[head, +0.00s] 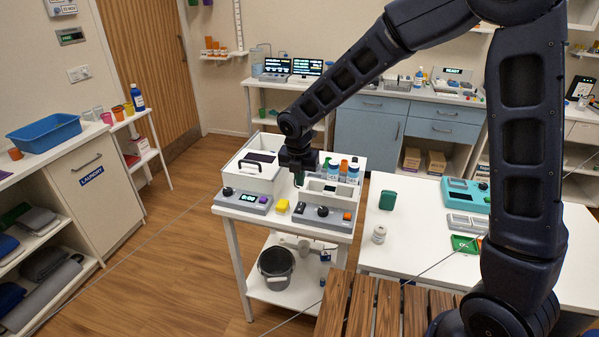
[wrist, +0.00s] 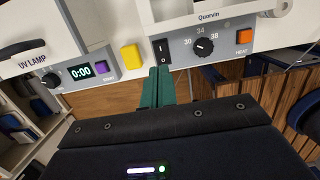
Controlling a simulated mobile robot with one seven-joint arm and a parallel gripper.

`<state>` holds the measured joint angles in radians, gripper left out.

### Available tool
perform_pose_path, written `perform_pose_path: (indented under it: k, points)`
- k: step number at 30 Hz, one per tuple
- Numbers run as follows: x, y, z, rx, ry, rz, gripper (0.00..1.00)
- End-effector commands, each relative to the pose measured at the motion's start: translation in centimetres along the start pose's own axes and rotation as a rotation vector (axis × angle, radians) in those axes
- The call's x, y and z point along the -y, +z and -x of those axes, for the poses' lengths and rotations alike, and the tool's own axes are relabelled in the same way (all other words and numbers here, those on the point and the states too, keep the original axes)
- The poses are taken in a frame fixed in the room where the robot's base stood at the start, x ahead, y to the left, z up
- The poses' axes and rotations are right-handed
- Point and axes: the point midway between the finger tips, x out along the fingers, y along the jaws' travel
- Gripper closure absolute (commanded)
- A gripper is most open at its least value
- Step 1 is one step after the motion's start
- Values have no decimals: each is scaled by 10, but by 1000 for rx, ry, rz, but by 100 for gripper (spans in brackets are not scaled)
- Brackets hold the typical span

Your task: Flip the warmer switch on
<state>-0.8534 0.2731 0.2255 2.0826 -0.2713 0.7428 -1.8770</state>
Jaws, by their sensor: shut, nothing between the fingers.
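The warmer (head: 325,218) is a white and grey unit on the small white table, and its grey front panel also shows in the wrist view (wrist: 228,42). At the panel's left end is a black rocker switch (wrist: 161,50) with white marks, a line at the top and a circle at the bottom. I cannot tell which side is pressed in. My gripper (wrist: 160,68) has its green fingers together and empty, with the tips at the switch's lower edge. Contact is unclear. In the head view my gripper (head: 299,182) is over the warmer's left side.
Right of the switch are a black dial (wrist: 204,46) and an orange HEAT button (wrist: 244,36). A yellow block (wrist: 131,57) lies left of the warmer, beside the UV lamp unit (wrist: 75,75). Bottles (head: 352,174) stand behind the warmer. A bucket (head: 276,267) sits on the lower shelf.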

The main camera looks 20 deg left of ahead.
Motion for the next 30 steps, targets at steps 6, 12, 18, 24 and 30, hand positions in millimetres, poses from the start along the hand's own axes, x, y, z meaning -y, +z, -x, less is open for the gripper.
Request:
perform_pose_path:
  k: [6, 12, 18, 24, 30]
  points:
    - [0, -1, -40, -2, -3, 3, 100]
    - [0, -1, -68, 0, -2, 2, 100]
    - [0, 0, -83, 0, -1, 1, 100]
    - [0, 0, -86, 0, -1, 0, 100]
    - [0, 0, -85, 0, -1, 0, 100]
